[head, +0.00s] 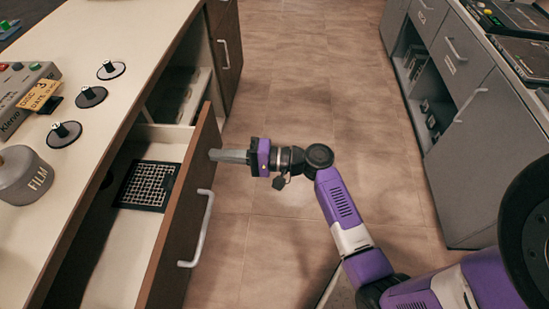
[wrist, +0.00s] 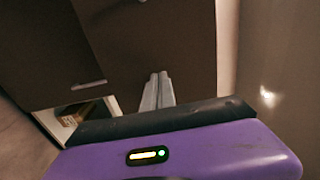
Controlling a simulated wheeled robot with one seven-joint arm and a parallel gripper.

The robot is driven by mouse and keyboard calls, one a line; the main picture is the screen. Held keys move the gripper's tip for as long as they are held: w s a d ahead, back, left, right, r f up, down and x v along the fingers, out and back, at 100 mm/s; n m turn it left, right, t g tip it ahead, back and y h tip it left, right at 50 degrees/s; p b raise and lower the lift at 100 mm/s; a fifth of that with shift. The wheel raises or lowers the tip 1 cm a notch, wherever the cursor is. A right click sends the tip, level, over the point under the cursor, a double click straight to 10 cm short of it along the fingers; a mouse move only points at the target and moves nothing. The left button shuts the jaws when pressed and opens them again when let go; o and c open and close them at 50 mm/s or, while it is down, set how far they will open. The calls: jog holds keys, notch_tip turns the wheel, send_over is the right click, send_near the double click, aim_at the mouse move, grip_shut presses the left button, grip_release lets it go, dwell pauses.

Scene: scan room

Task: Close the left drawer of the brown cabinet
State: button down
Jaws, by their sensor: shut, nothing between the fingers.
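The brown cabinet (head: 232,50) runs along the left in the head view. Its drawer (head: 178,225) at the near end is pulled out, with a brown front and a pale bar handle (head: 199,230). A black grid tray (head: 148,187) lies inside it. My gripper (head: 214,155) is shut and empty, its fingertips close to the outer face of the drawer front, beyond the handle. I cannot tell whether they touch. In the wrist view, the shut fingers (wrist: 157,90) point toward a dark brown panel (wrist: 150,50).
Knobs (head: 92,96), a control box (head: 25,95) and a film canister (head: 22,175) stand on the pale countertop (head: 125,30). An open compartment shows beyond the drawer. A grey cabinet (head: 480,130) stands on the right. The tiled floor (head: 310,85) between them is clear.

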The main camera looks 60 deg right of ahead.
jog(key=b+x, duration=0.4)
jog(key=x, duration=1.4)
jog(key=shift+f, duration=0.1)
jog(key=shift+w+a+r+b, duration=0.2)
jog(key=shift+w+r+b, duration=0.05)
jog(key=shift+w+b, duration=0.15)
jog(key=shift+a, duration=0.15)
jog(key=shift+s, duration=0.1)
